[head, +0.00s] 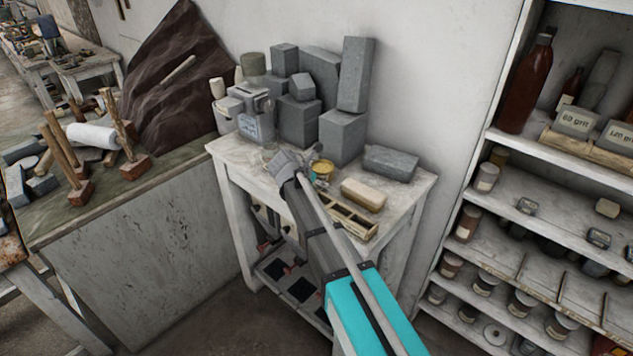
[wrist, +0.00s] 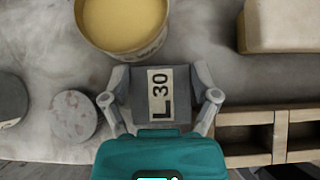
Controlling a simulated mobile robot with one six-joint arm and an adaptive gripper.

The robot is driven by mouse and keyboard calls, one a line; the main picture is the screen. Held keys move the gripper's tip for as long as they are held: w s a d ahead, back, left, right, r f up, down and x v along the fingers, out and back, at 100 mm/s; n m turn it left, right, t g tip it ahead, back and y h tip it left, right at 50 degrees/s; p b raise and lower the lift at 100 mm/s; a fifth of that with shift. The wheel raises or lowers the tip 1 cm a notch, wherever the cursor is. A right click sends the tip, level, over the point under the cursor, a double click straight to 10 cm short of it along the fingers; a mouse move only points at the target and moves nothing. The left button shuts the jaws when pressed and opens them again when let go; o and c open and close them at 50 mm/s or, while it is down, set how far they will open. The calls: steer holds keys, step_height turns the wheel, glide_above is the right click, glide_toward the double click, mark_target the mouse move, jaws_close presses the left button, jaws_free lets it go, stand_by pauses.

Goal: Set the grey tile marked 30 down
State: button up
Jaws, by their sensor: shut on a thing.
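The grey tile (wrist: 138,100) has a pale label reading 30 beside a dark L-shaped mark. In the wrist view my gripper (wrist: 161,78) has one finger on each side of the tile and is shut on it. In the head view my gripper (head: 289,163) is over the front part of the small white table (head: 418,188), left of a tin with yellow contents (head: 322,168). I cannot tell whether the tile touches the tabletop or hangs just above it. The tin also shows in the wrist view (wrist: 124,20), just beyond the tile.
A wooden compartment tray (wrist: 250,115) lies close on the right, with a cream block (wrist: 284,25) beyond it. A round grey disc (wrist: 72,117) lies to the left. Several grey blocks (head: 345,130) stand at the table's back. Shelves (head: 510,215) stand to the right.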

steer(key=shift+r+p, duration=0.65)
steer(key=shift+r, duration=0.2)
steer(key=s+r+p, duration=0.1)
steer(key=r+p, duration=0.1)
steer(key=s+r+p, duration=0.2)
steer(key=s+d+r+p, duration=0.1)
steer(key=s+r+p, duration=0.1)
steer(key=shift+r+p, duration=0.35)
steer(key=s+d+r+p, duration=0.1)
steer(key=s+r+p, duration=0.2)
steer(key=s, duration=0.5)
steer(key=shift+s+d+r+p, duration=0.35)
steer(key=shift+d, duration=0.05)
steer(key=s+d+f+m+b, duration=0.1)
steer(key=s+d+f+b, duration=0.1)
steer(key=d, duration=0.8)
steer(key=s+d+f+m+g+h+b, duration=0.1)
steer(key=d+f+b, duration=0.3)
steer(key=d, duration=0.5)
steer(key=shift+s+d+f+m+b, duration=0.3)
steer(key=shift+s+d+m, duration=0.1)
steer(key=shift+s, duration=0.35)
steer(key=shift+a, duration=0.1)
